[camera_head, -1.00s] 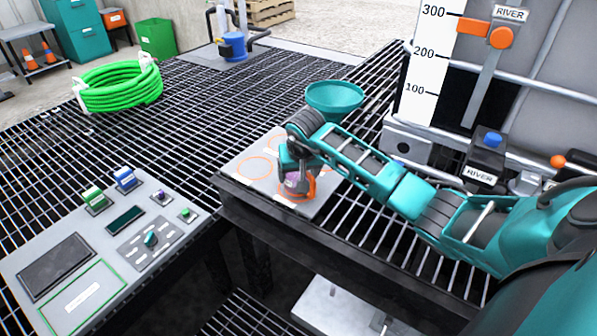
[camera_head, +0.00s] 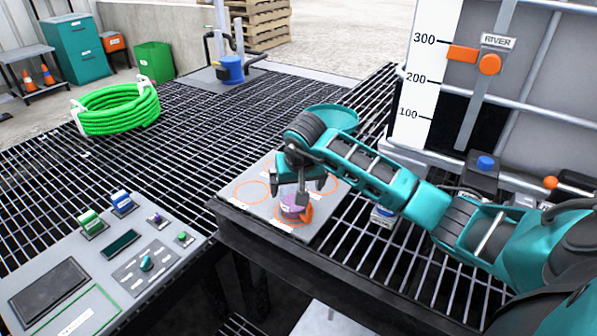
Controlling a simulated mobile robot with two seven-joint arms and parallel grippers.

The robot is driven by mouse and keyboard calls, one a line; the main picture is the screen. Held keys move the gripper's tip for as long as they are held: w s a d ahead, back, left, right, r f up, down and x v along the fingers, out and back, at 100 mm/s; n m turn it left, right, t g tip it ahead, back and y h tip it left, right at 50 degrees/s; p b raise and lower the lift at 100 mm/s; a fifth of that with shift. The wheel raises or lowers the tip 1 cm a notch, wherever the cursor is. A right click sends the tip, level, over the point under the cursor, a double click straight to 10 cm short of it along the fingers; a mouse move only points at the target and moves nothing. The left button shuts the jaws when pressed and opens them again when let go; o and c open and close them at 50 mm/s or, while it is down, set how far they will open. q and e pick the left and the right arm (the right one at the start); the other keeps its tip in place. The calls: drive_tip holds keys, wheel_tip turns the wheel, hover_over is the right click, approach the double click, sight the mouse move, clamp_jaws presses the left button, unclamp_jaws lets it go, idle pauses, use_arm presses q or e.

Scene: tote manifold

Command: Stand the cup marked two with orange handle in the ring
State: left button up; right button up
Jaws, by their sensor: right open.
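A small cup (camera_head: 292,207) with a purplish body and an orange part at its right side stands upright on a grey board. It stands at an orange ring (camera_head: 294,221) near the board's front; I cannot tell whether it is fully inside. Its mark is too small to read. My right gripper (camera_head: 303,190) is open just above the cup, fingers pointing down and apart. My left gripper is not in view.
The grey board (camera_head: 240,200) has other orange rings, partly hidden by my right arm. A control panel (camera_head: 110,245) lies at left, and a tank (camera_head: 540,110) with a scale stands at right.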

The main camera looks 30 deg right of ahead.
drive_tip(key=d+v, duration=0.1)
drive_tip(key=v, duration=0.4)
drive_tip(key=s+a+f+m+y, duration=0.1)
drive_tip(key=s+a+m+y, duration=0.1)
drive_tip(key=a+y, duration=0.35)
drive_tip(key=s+a+f+m+y, duration=0.2)
drive_tip(key=s+a+m, duration=0.1)
drive_tip(key=a, duration=0.5)
drive_tip(key=s+a+f+m+y, duration=0.1)
drive_tip(key=s+a+m+y, duration=0.1)
drive_tip(key=a+y, duration=0.35)
drive_tip(key=s+a+r+m+t+y, duration=0.2)
drive_tip(key=a+r+m+t+y, duration=0.45)
drive_tip(key=m, duration=0.85)
drive_tip(key=d+f+m+t+h, duration=0.3)
drive_tip(key=m+h, duration=0.2)
drive_tip(key=m, duration=0.7)
drive_tip(key=d+f+m+t+h, duration=0.2)
drive_tip(key=f+m+t+h, duration=0.15)
drive_tip(key=m, duration=0.75)
drive_tip(key=s+d+f+m+g+h, duration=0.2)
drive_tip(key=s+f+m, duration=0.3)
drive_tip(key=m, duration=0.5)
drive_tip(key=s+d+f+m+g+h, duration=0.2)
drive_tip(key=s+f+m+g+h, duration=0.2)
drive_tip(key=f+m, duration=0.5)
drive_tip(key=shift+s+d+f+m+h, duration=0.25)
drive_tip(key=shift+s+f+m+h, duration=0.25)
drive_tip(key=shift+s, duration=0.7)
